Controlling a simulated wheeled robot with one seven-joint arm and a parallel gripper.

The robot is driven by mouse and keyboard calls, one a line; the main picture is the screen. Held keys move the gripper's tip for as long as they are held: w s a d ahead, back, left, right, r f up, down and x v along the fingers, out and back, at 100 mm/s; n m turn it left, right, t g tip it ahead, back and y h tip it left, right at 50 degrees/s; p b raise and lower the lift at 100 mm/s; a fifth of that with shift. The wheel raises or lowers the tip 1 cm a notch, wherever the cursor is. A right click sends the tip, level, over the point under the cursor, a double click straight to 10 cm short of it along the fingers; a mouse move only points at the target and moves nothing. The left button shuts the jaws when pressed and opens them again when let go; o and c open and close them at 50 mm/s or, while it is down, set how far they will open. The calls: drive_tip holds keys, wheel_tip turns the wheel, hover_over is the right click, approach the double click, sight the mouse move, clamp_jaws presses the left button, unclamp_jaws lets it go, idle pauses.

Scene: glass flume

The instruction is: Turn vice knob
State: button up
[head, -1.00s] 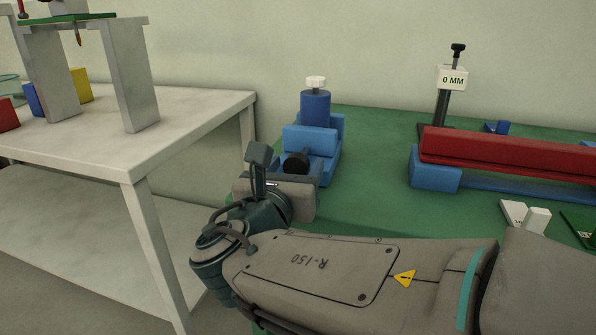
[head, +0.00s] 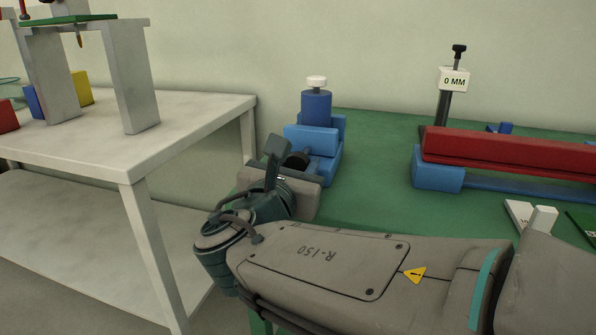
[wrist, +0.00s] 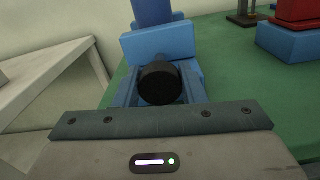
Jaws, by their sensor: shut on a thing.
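The blue vice (head: 312,140) stands on the green table top, with a blue cylinder and white cap on top. Its round black knob (head: 298,160) faces me and is partly hidden by my wrist. In the wrist view the knob (wrist: 160,84) shows just beyond my gripper's edge, in front of the blue vice body (wrist: 160,42).
A red bar on blue supports (head: 500,152) lies to the right, with a "0 MM" sign (head: 454,80) behind. A white table (head: 150,150) with coloured blocks stands at the left, apart from the green table (head: 375,150).

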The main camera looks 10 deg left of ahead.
drive_tip(key=shift+m, duration=0.4)
drive_tip(key=o, duration=1)
drive_tip(key=s+a+p, duration=0.1)
drive_tip(key=s+p, duration=0.2)
drive_tip(key=s, duration=1)
drive_tip(key=shift+s+p, duration=0.35)
drive_tip(key=shift+s, duration=0.05)
